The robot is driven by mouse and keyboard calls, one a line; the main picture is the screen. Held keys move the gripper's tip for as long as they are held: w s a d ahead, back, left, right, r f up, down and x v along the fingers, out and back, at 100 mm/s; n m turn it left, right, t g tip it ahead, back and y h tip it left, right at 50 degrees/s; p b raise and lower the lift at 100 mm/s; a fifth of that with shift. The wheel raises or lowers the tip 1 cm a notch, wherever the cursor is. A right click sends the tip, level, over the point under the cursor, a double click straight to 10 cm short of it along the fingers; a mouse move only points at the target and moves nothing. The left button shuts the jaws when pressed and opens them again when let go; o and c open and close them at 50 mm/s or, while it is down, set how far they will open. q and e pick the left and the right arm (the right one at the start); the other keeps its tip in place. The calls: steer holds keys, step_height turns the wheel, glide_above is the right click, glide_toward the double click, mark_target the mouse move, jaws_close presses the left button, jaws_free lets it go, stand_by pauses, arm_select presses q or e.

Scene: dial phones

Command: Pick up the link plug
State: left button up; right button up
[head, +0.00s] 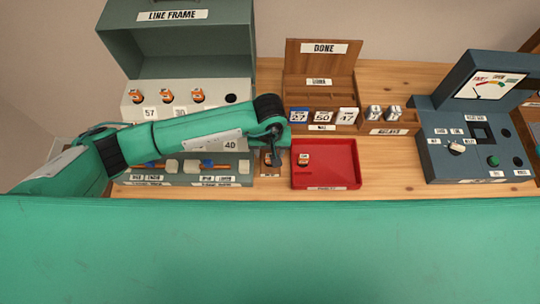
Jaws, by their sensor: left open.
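My left gripper (276,156) points down over a small wooden holder (270,174) between the line frame and the red tray. Its jaws are open. They partly cover a small dark and orange piece at the holder, and I cannot tell whether they touch it. No readable label marks any piece as the link plug. A small plug-like piece with an orange and white top (303,159) stands in the red tray (340,165). Several orange-topped plugs (167,96) stand in the line frame (190,50). My right gripper is not in view.
A wooden "DONE" rack (320,62) with numbered tags (323,117) stands behind the tray. Two silver-topped pieces (375,113) sit in a wooden box to its right. A dark tester with a dial (460,165) stands at the right. Bare table lies between tray and tester.

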mark_target(270, 155)
arm_select(q)
step_height(270, 155, down, 3)
steer(key=shift+s+p, duration=0.1)
steer(key=shift+p, duration=0.6)
steer(key=shift+d+f, duration=0.1)
steer(key=shift+f, duration=0.25)
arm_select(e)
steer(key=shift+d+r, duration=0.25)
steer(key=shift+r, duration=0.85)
arm_select(q)
steer(key=shift+c, duration=0.4)
steer(key=c, duration=0.9)
steer(key=shift+o, duration=0.2)
steer(key=shift+r, duration=0.15)
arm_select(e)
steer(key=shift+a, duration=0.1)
